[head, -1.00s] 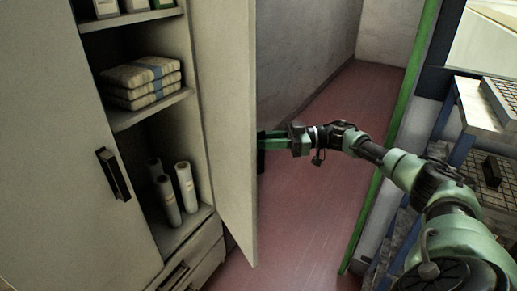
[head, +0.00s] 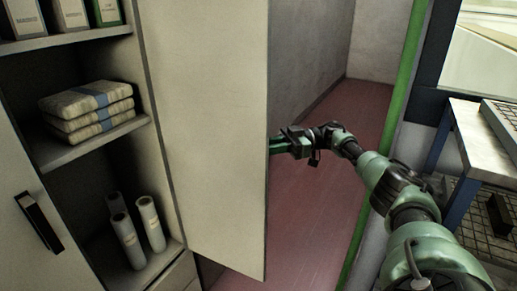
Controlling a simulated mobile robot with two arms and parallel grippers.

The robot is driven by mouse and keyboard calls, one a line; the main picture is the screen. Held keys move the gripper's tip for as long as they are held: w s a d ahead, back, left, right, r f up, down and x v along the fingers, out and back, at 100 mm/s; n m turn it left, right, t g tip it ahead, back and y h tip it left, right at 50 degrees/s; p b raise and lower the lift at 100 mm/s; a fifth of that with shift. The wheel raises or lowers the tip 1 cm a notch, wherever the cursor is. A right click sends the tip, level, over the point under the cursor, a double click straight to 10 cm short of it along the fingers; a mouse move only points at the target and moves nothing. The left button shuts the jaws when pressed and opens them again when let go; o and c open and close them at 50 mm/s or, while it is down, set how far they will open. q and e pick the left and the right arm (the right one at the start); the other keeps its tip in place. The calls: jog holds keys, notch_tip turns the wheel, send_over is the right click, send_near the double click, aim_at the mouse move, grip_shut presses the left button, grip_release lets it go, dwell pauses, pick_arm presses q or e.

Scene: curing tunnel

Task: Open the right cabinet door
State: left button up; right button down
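The right cabinet door (head: 208,130) stands wide open, its inner face toward me. Its handle is on the far side and hidden. My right gripper (head: 276,146) is at the door's free edge, partly behind it. Its fingertips are hidden by the door, so whether it grips the handle does not show. The closed left cabinet door (head: 14,215) has a black handle (head: 38,222). My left gripper is not in view.
Shelves hold folded cloth bundles (head: 88,108), white rolls (head: 150,222) and boxes (head: 70,14). A metal table (head: 478,140) stands at the right, near a green post (head: 392,120). Red floor (head: 315,220) is clear between door and post.

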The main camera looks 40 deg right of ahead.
jog(key=shift+w+d, duration=0.2)
jog(key=shift+d, duration=0.05)
jog(key=c, duration=1.3)
grip_release()
jog(key=shift+a, duration=0.1)
